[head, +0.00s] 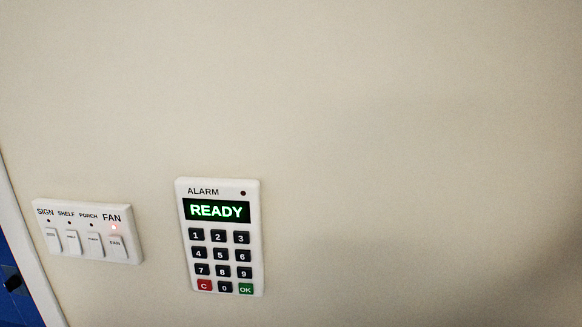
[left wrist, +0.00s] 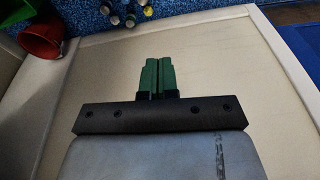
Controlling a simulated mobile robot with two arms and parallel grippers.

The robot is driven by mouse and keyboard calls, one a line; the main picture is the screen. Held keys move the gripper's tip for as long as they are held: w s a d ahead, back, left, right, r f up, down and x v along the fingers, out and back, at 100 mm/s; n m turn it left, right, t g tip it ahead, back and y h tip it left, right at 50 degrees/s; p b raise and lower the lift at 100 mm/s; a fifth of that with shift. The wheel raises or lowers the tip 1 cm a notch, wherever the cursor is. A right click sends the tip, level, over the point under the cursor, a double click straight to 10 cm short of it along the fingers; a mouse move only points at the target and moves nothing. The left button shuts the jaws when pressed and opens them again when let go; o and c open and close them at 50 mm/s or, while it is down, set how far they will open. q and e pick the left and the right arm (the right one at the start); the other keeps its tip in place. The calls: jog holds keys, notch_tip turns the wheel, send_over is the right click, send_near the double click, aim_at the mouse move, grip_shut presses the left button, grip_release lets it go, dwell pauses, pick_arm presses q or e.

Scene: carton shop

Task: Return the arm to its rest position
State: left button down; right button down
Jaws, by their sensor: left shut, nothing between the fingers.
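My left gripper (left wrist: 158,78) shows in the left wrist view with its two green fingers together and nothing between them. A pale, flat surface with a raised light edge lies behind it. The left gripper does not show in the head view. My right gripper is in neither view. The light at FAN is lit red.
In the left wrist view a red container (left wrist: 41,37) and a green one (left wrist: 18,10) stand at the upper left. Several small bottle-like items (left wrist: 130,20) are beyond the surface's far edge. A blue area (left wrist: 300,45) is at the right. A blue door-like panel (head: 18,285) is at the head view's left.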

pick_arm(q)
jog(key=s+a+f+g, duration=0.1)
jog(key=s+a+f, duration=0.2)
jog(key=s+f, duration=1.4)
jog(key=shift+f, duration=0.4)
